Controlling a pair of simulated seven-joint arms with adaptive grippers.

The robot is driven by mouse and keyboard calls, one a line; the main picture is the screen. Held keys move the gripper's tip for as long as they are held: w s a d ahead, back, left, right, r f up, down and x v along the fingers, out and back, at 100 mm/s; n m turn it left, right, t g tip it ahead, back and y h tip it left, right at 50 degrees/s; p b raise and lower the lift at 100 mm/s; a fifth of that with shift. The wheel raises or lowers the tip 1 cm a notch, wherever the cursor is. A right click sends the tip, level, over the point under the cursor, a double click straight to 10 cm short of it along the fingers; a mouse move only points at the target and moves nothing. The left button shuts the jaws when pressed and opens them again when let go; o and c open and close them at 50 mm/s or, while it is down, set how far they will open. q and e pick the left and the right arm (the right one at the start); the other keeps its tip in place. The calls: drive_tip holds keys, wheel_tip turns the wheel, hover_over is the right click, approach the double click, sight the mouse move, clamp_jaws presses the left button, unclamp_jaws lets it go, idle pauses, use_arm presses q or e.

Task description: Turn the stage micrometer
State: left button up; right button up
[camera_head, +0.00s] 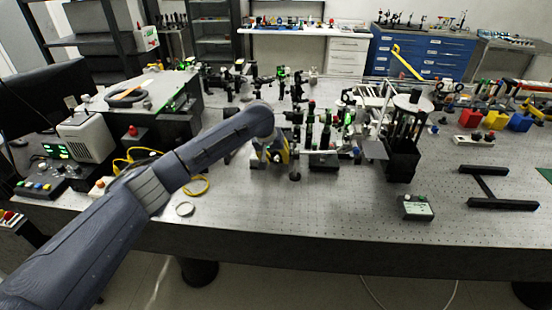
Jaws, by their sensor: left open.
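My left arm reaches in from the lower left, and its wrist bends down over the middle of the optical table. My left gripper (272,160) is small and partly hidden under the wrist, beside the near edge of a cluster of optical mounts (325,135). It is open. I cannot make out anything between its fingers. The stage micrometer cannot be told apart among the small mounts, and part of that area is hidden behind my arm. My right gripper is not in view.
A black H-shaped frame (490,188) lies at the right. A grey instrument (88,136) stands at the left. The table's front middle is clear.

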use_arm(q)
drive_tip(key=shift+c, duration=0.2)
clamp_jaws()
idle(0.5)
drive_tip(key=shift+d+y, duration=0.1)
drive_tip(key=shift+y, duration=0.3)
drive_tip(key=shift+f, duration=0.1)
drive_tip(key=shift+o, duration=0.2)
unclamp_jaws()
